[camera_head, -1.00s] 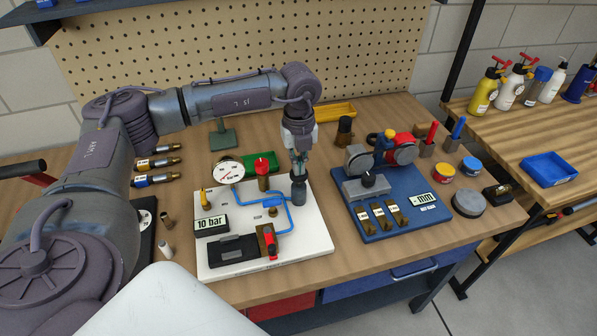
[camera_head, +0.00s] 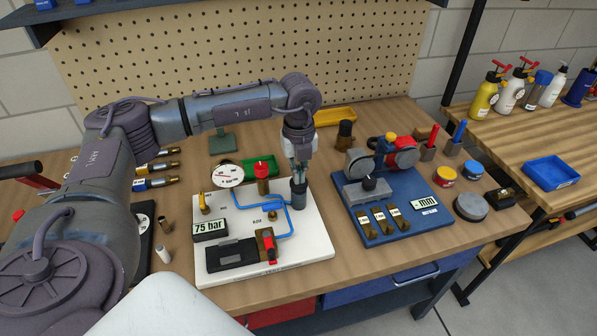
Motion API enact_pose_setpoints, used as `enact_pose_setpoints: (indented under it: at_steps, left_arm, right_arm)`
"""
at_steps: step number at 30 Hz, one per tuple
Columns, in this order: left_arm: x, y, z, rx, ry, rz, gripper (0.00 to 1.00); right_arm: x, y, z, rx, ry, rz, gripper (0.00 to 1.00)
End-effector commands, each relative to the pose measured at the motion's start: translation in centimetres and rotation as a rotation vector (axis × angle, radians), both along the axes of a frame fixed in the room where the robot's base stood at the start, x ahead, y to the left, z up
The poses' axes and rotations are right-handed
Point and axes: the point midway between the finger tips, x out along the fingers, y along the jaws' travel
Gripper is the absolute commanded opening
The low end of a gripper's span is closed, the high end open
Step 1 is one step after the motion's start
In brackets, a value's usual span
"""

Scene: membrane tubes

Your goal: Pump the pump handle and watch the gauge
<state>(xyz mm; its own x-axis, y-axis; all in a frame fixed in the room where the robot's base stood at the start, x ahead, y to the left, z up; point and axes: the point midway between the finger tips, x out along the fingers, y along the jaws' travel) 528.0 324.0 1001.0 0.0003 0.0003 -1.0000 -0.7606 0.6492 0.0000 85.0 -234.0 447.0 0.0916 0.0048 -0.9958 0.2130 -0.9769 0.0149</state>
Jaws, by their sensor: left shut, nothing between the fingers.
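The pump handle is the dark upright cylinder (camera_head: 299,192) at the right of a white test board (camera_head: 318,248). My left gripper (camera_head: 300,178) points down at its top and is shut with nothing between the fingers. The round white gauge (camera_head: 227,175) stands at the board's back left; its needle is too small to read exactly. A digital display (camera_head: 210,228) on the board reads 75 bar. Blue piping (camera_head: 285,222) runs across the board to the cylinder. A red-topped valve (camera_head: 262,176) and a red lever (camera_head: 269,247) are also on it. My right gripper is not in view.
A blue fixture board (camera_head: 420,225) with a motor-like device stands to the right. Brass fittings (camera_head: 155,182) lie at the left, partly behind my arm. A green tray (camera_head: 228,171) and yellow tray (camera_head: 335,116) are behind. Bare wood (camera_head: 350,270) shows in front.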

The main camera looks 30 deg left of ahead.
Motion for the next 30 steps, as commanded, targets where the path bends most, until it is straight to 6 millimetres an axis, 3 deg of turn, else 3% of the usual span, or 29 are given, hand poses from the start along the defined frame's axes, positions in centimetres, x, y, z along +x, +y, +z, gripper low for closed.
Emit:
enact_pose_setpoints:
  at_steps: [18, 30]
  left_arm:
    - [0.0, 0.0, 5.9, 0.000, 0.001, 0.000, 0.00]
    - [0.0, 0.0, 6.3, 0.000, 0.000, 0.000, 0.00]
  right_arm:
    - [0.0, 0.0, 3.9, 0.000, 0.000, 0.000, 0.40]
    - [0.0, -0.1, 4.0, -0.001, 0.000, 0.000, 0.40]
